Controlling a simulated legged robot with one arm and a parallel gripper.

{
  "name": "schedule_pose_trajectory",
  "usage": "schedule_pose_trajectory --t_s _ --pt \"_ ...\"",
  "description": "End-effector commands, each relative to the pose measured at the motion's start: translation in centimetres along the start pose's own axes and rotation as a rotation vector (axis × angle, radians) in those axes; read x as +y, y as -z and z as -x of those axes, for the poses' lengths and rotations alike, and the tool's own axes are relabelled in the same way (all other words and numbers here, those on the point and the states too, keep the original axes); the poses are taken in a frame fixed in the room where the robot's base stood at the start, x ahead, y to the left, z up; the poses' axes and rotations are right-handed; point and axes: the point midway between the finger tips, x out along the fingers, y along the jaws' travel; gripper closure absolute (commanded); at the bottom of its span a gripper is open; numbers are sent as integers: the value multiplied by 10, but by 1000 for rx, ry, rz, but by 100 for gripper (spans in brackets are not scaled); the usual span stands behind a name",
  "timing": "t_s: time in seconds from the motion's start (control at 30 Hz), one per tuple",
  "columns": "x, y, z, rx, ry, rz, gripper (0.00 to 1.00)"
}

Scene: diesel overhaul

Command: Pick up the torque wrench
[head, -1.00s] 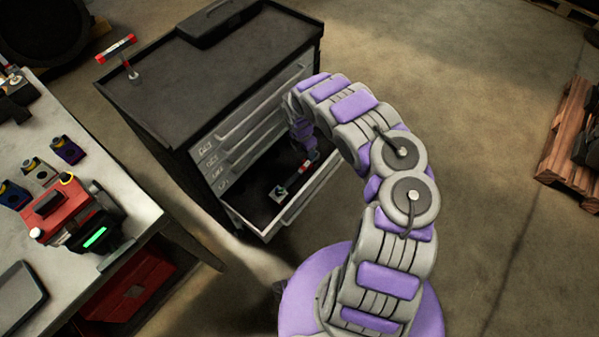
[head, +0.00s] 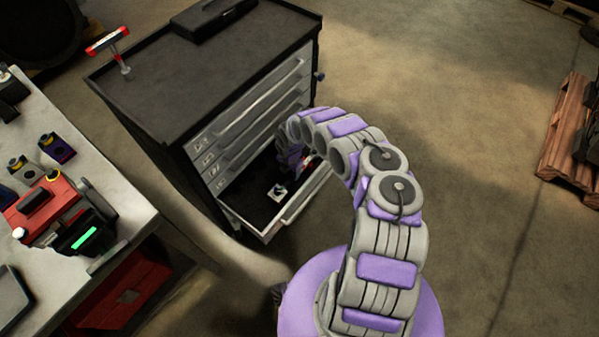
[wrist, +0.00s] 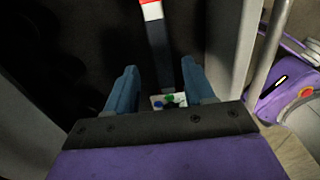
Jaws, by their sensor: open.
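A tool that looks like the torque wrench lies in the open bottom drawer (head: 262,232) of the cabinet. In the head view its small pale head (head: 277,192) shows, with a bit of red by my arm; my arm hides much of it. In the wrist view its grey shaft with a red and white end (wrist: 157,45) runs up the picture. My gripper (wrist: 160,70) is open, its two blue fingers on either side of the shaft, with no clear contact. The pale end with green and blue bits (wrist: 170,101) shows beyond the gripper's dark edge.
A similar red and white T-shaped tool (head: 108,41) stands on the cabinet top (head: 215,70). The drawer's pale side wall (wrist: 222,50) is close to the right finger. A workbench (head: 125,190) with a red device (head: 42,205) is at left. The floor at right is clear up to a pallet.

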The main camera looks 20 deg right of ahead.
Motion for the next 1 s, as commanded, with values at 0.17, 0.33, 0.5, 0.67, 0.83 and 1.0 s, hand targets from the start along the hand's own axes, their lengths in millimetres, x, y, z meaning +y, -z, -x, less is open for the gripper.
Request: schedule_pose_trajectory --t_s 0.17,0.33,0.5,0.67,0.83,1.0 --pt "0 0 -11 -1 0 0 47" --pt "0 2 -23 1 1 1 47" --pt "-1 5 -50 3 2 1 47" --pt "-1 3 -63 0 2 1 47" --pt "-1 3 -62 -1 2 1 47" --pt "-1 3 -62 -1 2 0 60"
